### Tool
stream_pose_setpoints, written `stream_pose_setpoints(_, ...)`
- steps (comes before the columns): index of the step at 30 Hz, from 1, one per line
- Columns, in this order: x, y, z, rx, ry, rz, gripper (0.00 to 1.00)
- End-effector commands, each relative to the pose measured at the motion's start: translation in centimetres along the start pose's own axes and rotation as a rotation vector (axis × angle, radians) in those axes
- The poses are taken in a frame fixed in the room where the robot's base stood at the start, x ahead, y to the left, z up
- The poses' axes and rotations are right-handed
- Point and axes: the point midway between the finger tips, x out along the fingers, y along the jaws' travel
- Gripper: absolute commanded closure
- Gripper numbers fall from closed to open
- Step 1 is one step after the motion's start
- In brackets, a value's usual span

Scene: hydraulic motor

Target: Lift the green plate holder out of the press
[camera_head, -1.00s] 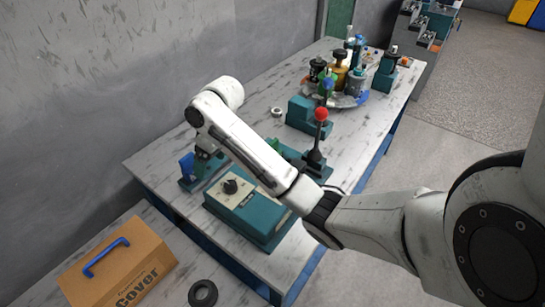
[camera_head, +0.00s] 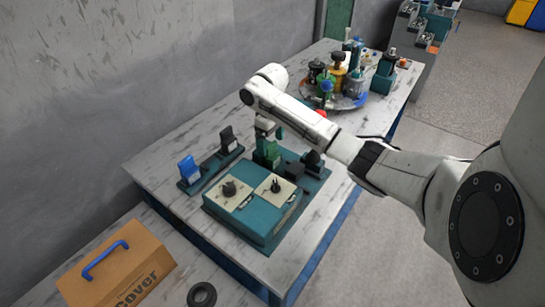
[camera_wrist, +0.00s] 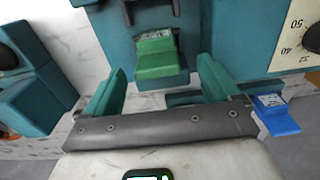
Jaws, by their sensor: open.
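The green plate holder (camera_head: 268,151) sits upright at the teal press (camera_head: 314,171), behind the control box. In the wrist view the green plate holder (camera_wrist: 158,58) is a stepped block with a small light label on top, close against the teal press body. My gripper (camera_wrist: 161,70) is open, its two green fingers spread to either side of the holder in this view. Nothing is held. The head view shows my wrist just above the holder, and my arm partly hides the press. I cannot tell whether the fingers touch the holder.
A blue holder (camera_head: 189,169) and a black one (camera_head: 228,139) stand on a teal rack to the left. The control box (camera_head: 250,212) with knobs is in front. A round tray (camera_head: 350,103) with several bottles stands farther back. Bare tabletop lies left of the rack.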

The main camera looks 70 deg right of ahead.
Motion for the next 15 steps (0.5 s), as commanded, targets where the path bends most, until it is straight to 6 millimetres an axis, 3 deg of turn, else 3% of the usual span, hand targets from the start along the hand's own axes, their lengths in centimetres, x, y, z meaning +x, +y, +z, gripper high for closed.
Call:
stream_pose_setpoints(9,4.1,0.4,0.3,0.0,-0.002,0.0,0.11)
stream_pose_setpoints(15,4.6,0.4,0.2,0.0,0.001,0.0,0.11)
